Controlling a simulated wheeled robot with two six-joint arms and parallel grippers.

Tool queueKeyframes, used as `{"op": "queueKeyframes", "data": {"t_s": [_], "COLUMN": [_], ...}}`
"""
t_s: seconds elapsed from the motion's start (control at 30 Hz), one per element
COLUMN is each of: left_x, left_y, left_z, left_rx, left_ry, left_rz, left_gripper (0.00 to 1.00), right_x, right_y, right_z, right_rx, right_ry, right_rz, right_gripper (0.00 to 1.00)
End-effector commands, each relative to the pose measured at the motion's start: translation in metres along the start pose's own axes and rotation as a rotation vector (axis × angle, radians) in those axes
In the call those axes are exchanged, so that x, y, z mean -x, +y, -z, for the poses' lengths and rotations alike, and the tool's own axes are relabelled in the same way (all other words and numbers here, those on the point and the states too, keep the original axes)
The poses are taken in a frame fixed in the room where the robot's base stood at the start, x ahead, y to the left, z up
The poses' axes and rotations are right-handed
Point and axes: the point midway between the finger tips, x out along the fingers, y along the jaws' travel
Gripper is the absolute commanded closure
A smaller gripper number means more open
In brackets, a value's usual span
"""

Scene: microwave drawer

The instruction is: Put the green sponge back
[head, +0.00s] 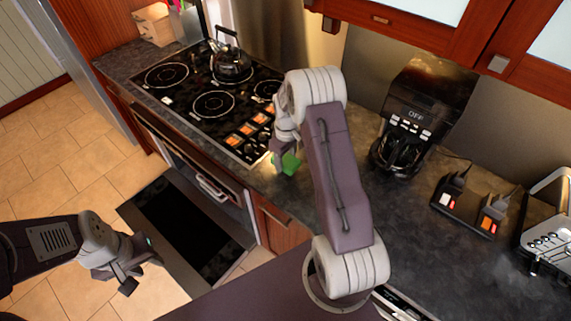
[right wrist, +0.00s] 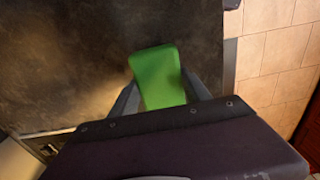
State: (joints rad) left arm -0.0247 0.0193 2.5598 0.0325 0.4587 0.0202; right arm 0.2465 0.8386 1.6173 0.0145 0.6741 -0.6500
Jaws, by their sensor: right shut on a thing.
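The green sponge (head: 289,163) is held by my right gripper (head: 281,152) over the counter's front edge, just right of the stove. In the right wrist view the sponge (right wrist: 158,75) sits between the two fingers (right wrist: 160,100), sticking out past them, with a dark surface behind it. I cannot tell whether it touches the counter. My left gripper (head: 143,268) is empty and its fingers look apart, in front of the lowered oven door at the lower left.
A kettle (head: 231,62) stands on the black stove (head: 190,92). A coffee maker (head: 412,118), a small switch unit (head: 466,209) and a toaster (head: 548,235) stand on the dark counter (head: 420,240). Bare counter lies between them.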

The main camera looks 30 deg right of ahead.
Motion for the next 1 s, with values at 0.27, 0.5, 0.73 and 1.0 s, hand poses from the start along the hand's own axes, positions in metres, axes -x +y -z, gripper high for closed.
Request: {"op": "queueKeyframes", "data": {"t_s": [0.27, 0.5, 0.73, 1.0], "left_x": [0.012, 0.012, 0.008, 0.009], "left_y": [0.000, 0.000, 0.000, 0.000], "left_z": [0.001, 0.001, 0.001, 0.001], "left_rx": [0.000, 0.000, 0.000, 0.000], "left_ry": [0.000, 0.000, 0.000, 0.000], "left_rz": [0.000, 0.000, 0.000, 0.000], "left_gripper": [0.64, 0.64, 0.64, 0.64], "right_x": [-0.030, -0.041, -0.045, -0.044], "right_y": [0.000, 0.000, 0.000, 0.000], "right_z": [-0.001, 0.000, 0.000, 0.000], "right_rx": [0.000, 0.000, 0.000, 0.000], "right_ry": [-0.003, 0.001, 0.000, 0.000], "right_rz": [0.002, -0.001, 0.000, 0.000], "right_gripper": [0.83, 0.83, 0.42, 0.23]}}
